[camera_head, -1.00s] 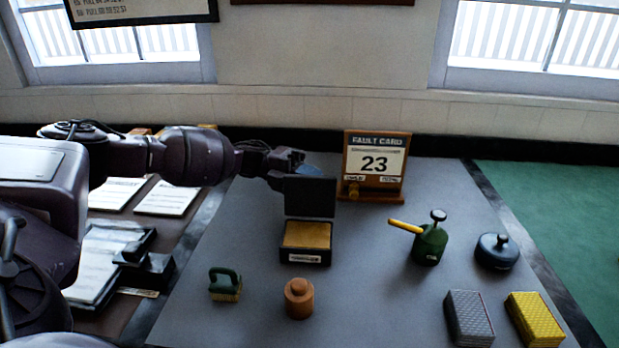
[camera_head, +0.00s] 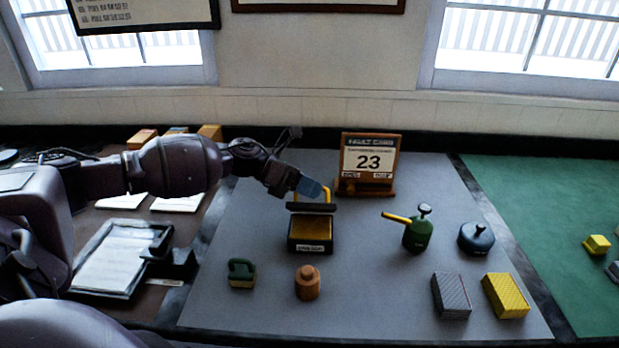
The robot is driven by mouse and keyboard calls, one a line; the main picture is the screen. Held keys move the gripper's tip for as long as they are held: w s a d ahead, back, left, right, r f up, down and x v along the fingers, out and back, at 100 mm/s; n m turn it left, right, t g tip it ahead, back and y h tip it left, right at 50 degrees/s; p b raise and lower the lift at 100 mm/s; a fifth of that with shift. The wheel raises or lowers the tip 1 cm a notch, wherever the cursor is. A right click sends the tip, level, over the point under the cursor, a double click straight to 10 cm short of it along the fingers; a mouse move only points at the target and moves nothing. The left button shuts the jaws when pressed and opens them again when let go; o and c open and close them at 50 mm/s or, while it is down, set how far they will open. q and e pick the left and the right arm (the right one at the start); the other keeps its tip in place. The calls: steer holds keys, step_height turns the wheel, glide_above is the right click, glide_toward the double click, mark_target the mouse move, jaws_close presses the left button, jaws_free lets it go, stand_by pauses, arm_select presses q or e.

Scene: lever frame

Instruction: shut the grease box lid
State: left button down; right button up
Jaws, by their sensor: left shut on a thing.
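The grease box (camera_head: 311,247) is a small dark box with a yellow inside and a white label on its front, on the grey mat. Its dark lid (camera_head: 310,206) shows almost edge-on above the back of the box, tilted forward, with a yellow loop handle (camera_head: 327,193) above it. The box's inside still shows, so the lid is part open. My left gripper (camera_head: 311,189), with a blue fingertip, is at the lid's handle and shut on it. The exact grip is partly hidden. My right gripper is not in view.
A fault card stand (camera_head: 367,165) is close behind right. A green brush (camera_head: 242,273) and an orange-brown pot (camera_head: 308,282) stand in front. An oil can (camera_head: 417,233), blue round tin (camera_head: 476,238), grey block (camera_head: 451,295) and yellow block (camera_head: 506,296) lie right.

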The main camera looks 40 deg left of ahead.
arm_select(q)
steer(key=shift+s+d+f+m+t+y+p, duration=0.15)
steer(key=shift+s+d+m+t+y, duration=0.1)
steer(key=shift+s+m, duration=0.25)
steer(key=shift+s+d+f+m+t+y+p, duration=0.15)
steer(key=shift+s+d+m+t, duration=0.1)
steer(key=shift+s+m, duration=0.2)
steer(key=shift+s+d+f+m+t, duration=0.3)
steer(key=shift+s+f+m, duration=0.1)
steer(key=shift+m, duration=0.25)
steer(key=shift+s+d+f+m+t+y, duration=0.35)
steer(key=shift+s+f+m+t+y, duration=0.25)
steer(key=shift+m, duration=0.4)
steer(key=shift+s+d+f, duration=0.15)
steer(key=shift+s+f, duration=0.1)
steer(key=shift+f, duration=0.2)
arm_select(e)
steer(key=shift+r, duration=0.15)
arm_select(q)
steer(key=shift+s+f, duration=0.1)
steer(key=c, duration=1.5)
jaws_free()
steer(key=shift+c, duration=0.2)
steer(key=shift+o, duration=0.4)
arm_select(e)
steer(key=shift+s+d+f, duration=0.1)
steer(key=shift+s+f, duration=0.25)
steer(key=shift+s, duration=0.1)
